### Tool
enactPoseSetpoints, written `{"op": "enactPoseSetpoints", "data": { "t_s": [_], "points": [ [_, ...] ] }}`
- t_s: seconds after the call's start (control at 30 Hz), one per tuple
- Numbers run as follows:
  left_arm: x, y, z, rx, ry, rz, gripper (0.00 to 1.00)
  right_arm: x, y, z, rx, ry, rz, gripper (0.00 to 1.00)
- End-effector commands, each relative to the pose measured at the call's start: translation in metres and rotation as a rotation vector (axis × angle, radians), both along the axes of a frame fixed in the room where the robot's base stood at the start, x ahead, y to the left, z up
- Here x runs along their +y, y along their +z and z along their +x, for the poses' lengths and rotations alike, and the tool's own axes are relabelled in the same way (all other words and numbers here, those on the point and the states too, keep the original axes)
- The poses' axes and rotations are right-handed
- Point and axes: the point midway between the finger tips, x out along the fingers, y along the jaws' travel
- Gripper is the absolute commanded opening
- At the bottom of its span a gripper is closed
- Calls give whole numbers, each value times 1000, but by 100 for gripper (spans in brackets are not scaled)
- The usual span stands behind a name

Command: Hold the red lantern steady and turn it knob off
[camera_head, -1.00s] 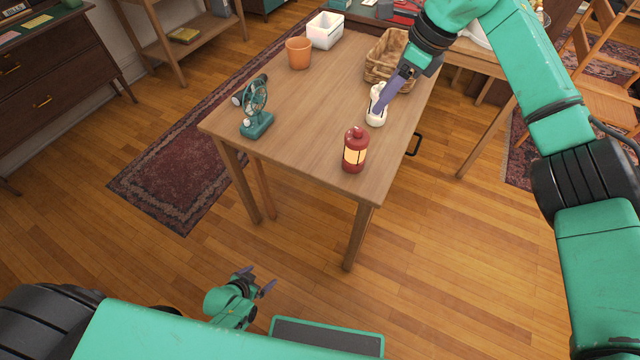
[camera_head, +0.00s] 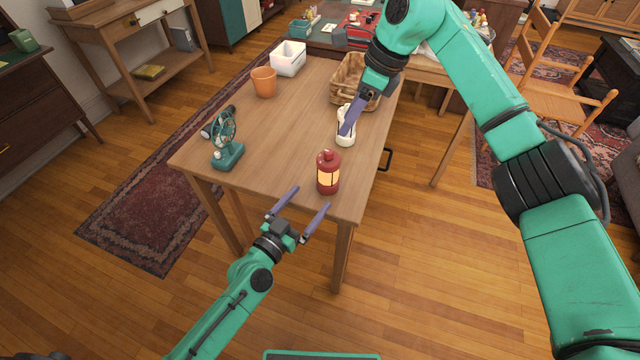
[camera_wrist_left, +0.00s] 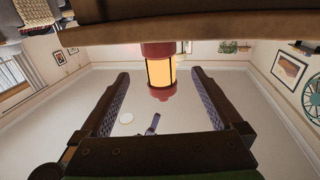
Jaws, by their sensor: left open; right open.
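The red lantern (camera_head: 328,180) stands upright at the table's near right corner, its window glowing yellow-orange. It also shows in the left wrist view (camera_wrist_left: 160,72), upside down and between the spread fingers. My left gripper (camera_head: 311,198) is open and empty at the table's near edge, its fingers pointing at the lantern, apart from it. A small red bump shows on the lantern's top; I cannot tell whether it is the knob. My right gripper (camera_head: 349,124) is open, higher up beside a white object (camera_head: 346,138); its fingers overlap that object in view, and contact is unclear.
The table's middle is clear. A black handle (camera_head: 386,159) sticks out at its right side.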

Motion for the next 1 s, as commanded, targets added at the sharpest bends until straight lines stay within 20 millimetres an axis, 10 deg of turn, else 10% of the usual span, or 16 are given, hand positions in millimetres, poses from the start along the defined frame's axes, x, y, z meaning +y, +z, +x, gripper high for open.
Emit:
{"op": "enactPoseSetpoints", "data": {
  "t_s": [0.33, 0.73, 1.0],
  "points": [
    [-42, 1, 70, 0, -1, -2, 100, 0, 0, 0, 0, 0, 0, 50],
    [-50, 0, 83, 1, -1, 0, 100, 0, 0, 0, 0, 0, 0, 50],
    [-50, 0, 83, 1, -1, 0, 0, 0, 0, 0, 0, 0, 0, 50]
  ]
}}
